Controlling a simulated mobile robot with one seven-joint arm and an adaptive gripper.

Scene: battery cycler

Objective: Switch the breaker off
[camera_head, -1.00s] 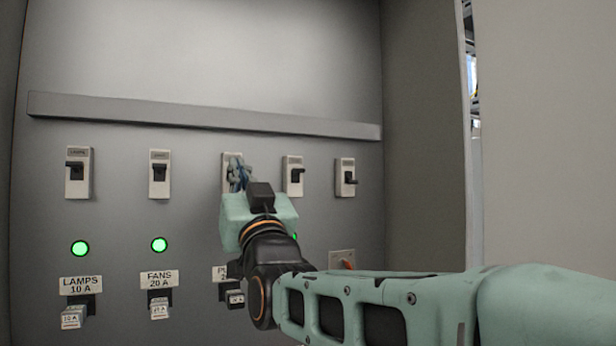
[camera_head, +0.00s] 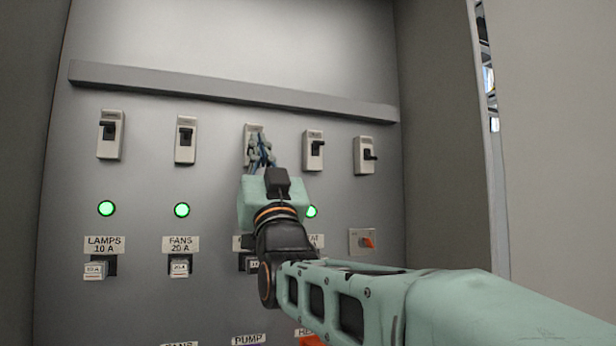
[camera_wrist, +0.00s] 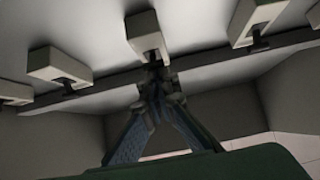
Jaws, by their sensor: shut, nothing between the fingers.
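A row of several white breakers with black levers is on the grey panel. The middle breaker (camera_head: 251,131) is partly covered by my gripper (camera_head: 258,143), whose fingers are closed together in front of it; its lever is hidden in the head view. In the wrist view, the middle breaker (camera_wrist: 143,30) is just beyond the fingertips of my gripper (camera_wrist: 155,72). The fingers overlap its lever area, and I cannot tell whether they touch. The label under this breaker is mostly hidden by my wrist. Which breaker the task means is not shown.
Neighbouring breakers (camera_head: 185,140) and (camera_head: 313,150) flank the fingers closely. A long grey rail (camera_head: 230,92) runs above the row. Green lamps (camera_head: 182,210), labels and small plugs (camera_head: 180,268) sit below. A red-orange rotary switch (camera_head: 366,242) is at lower right.

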